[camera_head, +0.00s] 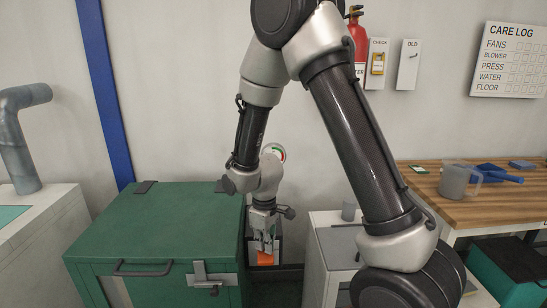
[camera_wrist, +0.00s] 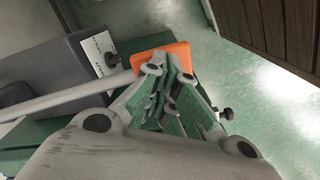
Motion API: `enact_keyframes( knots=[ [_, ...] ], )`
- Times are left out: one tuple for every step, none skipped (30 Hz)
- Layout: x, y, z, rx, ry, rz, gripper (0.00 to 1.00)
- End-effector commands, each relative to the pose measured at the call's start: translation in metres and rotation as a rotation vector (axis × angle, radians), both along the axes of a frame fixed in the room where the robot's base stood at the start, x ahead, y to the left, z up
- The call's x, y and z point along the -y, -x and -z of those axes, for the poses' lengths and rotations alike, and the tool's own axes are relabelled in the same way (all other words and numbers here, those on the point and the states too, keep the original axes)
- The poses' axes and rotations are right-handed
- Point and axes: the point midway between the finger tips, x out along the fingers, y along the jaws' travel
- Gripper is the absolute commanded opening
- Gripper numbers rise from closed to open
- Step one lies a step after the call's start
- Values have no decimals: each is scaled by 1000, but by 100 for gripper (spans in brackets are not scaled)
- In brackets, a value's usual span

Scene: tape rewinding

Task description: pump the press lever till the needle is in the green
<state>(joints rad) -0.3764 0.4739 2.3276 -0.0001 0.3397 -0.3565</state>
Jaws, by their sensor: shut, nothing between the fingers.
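The press lever is a light grey rod (camera_wrist: 75,98) with an orange grip (camera_wrist: 168,50) at its end in the wrist view. The orange grip also shows in the head view (camera_head: 265,258), just below my gripper (camera_head: 265,238). My gripper is shut and empty. In the wrist view its fingertips (camera_wrist: 172,72) overlap the near edge of the orange grip; I cannot tell whether they touch it. A round gauge (camera_head: 276,152) with a green and red arc is on the far side, partly hidden by my wrist. Its needle cannot be read.
A green chest (camera_head: 160,222) with a handle and latch stands left of my gripper. A grey-white cabinet (camera_head: 325,255) stands to the right. A wooden bench (camera_head: 480,208) with a jug (camera_head: 455,182) and a blue dustpan (camera_head: 495,172) is farther right. Green floor shows beside the lever in the wrist view.

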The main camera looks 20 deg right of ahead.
Motion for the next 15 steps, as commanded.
enact_keyframes(
  knots=[
    [0,1,6,-4,1,0,0],
    [0,2,8,-5,2,0,0],
    [0,1,12,-4,1,0,0],
    [0,1,10,-2,1,0,0],
    [0,1,10,-1,0,0,0],
    [0,0,8,-1,1,0,0],
    [0,0,5,0,0,0,0],
    [0,0,1,1,-1,0,0],
    [0,0,-4,2,-1,0,0],
    [0,0,-9,3,-1,0,0],
    [0,-1,-14,4,-2,0,0],
    [0,0,-20,3,-1,0,0],
    [0,-1,-25,4,-2,0,0],
    [0,-1,-29,3,-1,0,0],
    [0,0,-36,3,-1,0,0]
  ],
)
